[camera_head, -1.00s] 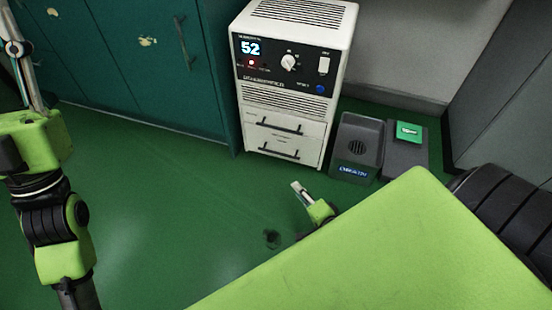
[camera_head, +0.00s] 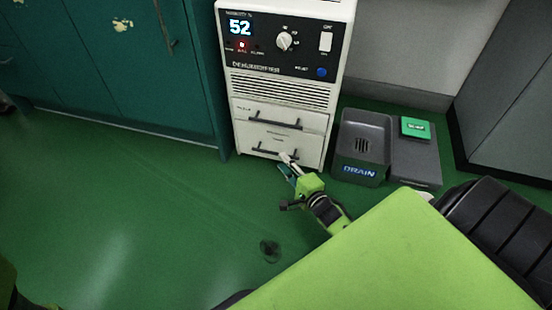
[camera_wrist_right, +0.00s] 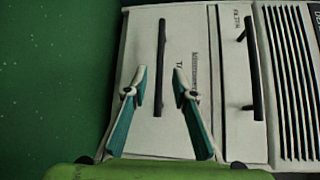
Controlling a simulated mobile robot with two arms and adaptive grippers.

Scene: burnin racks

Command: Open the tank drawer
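The white dehumidifier (camera_head: 285,95) has two drawers at its bottom front. The tank drawer (camera_head: 262,148) is the lower one, shut, with a dark bar handle (camera_head: 270,149). My right gripper (camera_head: 285,163) is in front of that drawer, near the right part of its handle. In the right wrist view, the right gripper (camera_wrist_right: 160,80) is open, with its two fingers on either side of the tank drawer handle (camera_wrist_right: 161,55). Contact with the handle cannot be told. My left gripper is out of view.
The filter drawer (camera_head: 243,106) is above, shut, with its own handle (camera_wrist_right: 251,70). A grey drain basin (camera_head: 362,130) and a dark box with a green pad (camera_head: 415,128) stand to the right. Teal cabinets (camera_head: 110,60) stand left. The green floor (camera_head: 150,210) is largely clear.

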